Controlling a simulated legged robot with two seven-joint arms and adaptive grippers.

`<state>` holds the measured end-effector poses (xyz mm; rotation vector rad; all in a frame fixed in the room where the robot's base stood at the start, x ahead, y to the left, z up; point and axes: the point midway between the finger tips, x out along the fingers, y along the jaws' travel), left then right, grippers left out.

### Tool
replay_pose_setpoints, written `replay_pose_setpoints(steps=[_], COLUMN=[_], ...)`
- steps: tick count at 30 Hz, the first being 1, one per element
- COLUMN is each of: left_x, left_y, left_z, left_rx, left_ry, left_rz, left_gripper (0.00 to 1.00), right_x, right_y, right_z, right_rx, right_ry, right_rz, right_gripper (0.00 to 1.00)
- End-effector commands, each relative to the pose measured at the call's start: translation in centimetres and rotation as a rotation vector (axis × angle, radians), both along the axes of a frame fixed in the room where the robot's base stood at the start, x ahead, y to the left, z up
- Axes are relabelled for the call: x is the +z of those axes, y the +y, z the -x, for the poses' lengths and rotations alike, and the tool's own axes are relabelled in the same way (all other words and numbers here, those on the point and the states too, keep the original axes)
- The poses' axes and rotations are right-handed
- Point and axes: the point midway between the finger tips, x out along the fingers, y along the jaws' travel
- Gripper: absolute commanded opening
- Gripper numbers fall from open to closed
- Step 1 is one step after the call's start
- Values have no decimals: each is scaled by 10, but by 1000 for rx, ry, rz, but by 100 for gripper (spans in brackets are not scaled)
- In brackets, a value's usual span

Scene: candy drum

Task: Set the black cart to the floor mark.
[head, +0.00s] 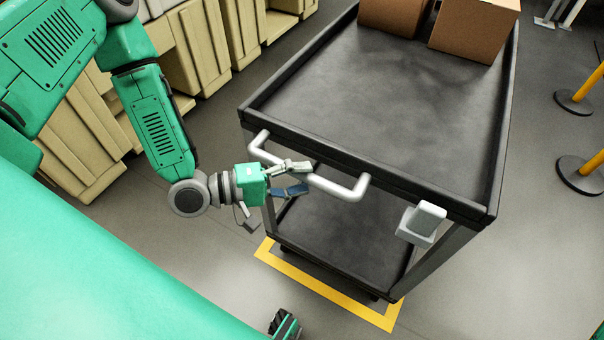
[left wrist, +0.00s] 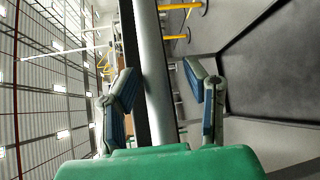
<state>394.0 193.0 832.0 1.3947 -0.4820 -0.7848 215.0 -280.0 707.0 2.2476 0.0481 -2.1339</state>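The black cart (head: 400,120) has two shelves and a light grey bar handle (head: 340,188) on its near side. The yellow floor mark (head: 320,288) shows as a line along the cart's near bottom edge, with a corner at each end. The cart hides the rest of the mark. My left gripper (head: 300,177) is at the left part of the handle. In the left wrist view the fingers (left wrist: 162,95) are spread apart, with the handle bar (left wrist: 156,70) between them and gaps on both sides. My right gripper is not in view.
Two cardboard boxes (head: 475,28) stand at the far end of the cart's top shelf. A grey box-like fitting (head: 422,222) sits on its near right corner. Beige crates (head: 190,55) line the left. Yellow posts on black bases (head: 580,175) stand at right. Floor between is clear.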

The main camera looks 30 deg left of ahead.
Motion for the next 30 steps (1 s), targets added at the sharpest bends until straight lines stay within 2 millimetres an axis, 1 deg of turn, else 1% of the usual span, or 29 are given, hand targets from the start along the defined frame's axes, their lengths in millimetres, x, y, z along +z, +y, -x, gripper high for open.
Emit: replay_pose_setpoints(steps=[4,8,11,18,21,25,30], left_x=[1,3,5,12,14,15,17], left_y=[1,9,23,62,74,84,89], left_z=[-2,5,18,53,65,75,80], left_rx=[1,4,6,5,4,2,2], left_ry=[-4,-5,-4,-4,-1,-2,-2], left_rz=[1,0,1,1,2,2,2], left_gripper=[41,41,41,41,41,41,41], right_x=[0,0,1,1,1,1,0], right_y=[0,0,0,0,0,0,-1], right_z=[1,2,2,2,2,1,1], right_rx=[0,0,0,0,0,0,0], right_ry=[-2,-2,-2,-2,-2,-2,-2], right_rz=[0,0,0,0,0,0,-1], right_gripper=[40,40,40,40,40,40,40])
